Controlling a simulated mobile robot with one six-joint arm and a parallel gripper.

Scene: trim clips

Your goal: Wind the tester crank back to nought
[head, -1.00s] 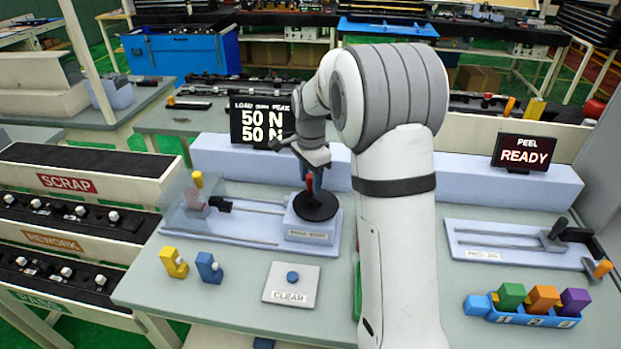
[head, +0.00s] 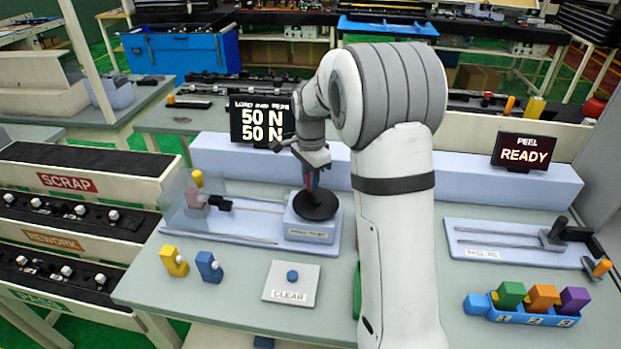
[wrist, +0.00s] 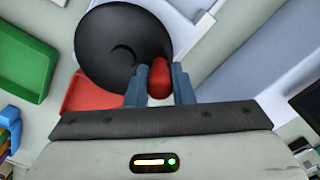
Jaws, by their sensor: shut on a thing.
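The tester crank is a black disc (head: 316,206) on a pale block, with a red knob standing on it. In the wrist view the disc (wrist: 115,50) fills the upper middle and the red knob (wrist: 160,78) sits between my fingers. My gripper (wrist: 160,85) is shut on the red knob; in the head view my gripper (head: 312,178) is over the disc and hides most of the knob. The load display (head: 262,122) behind the tester reads 50 N on both lines.
A clear guard (head: 182,205) stands at the tester's left end. Yellow (head: 174,262) and blue (head: 209,267) clips stand in front. A CLEAR button plate (head: 291,282) lies on the bench. The peel tester (head: 515,245) and a clip tray (head: 535,318) are at right.

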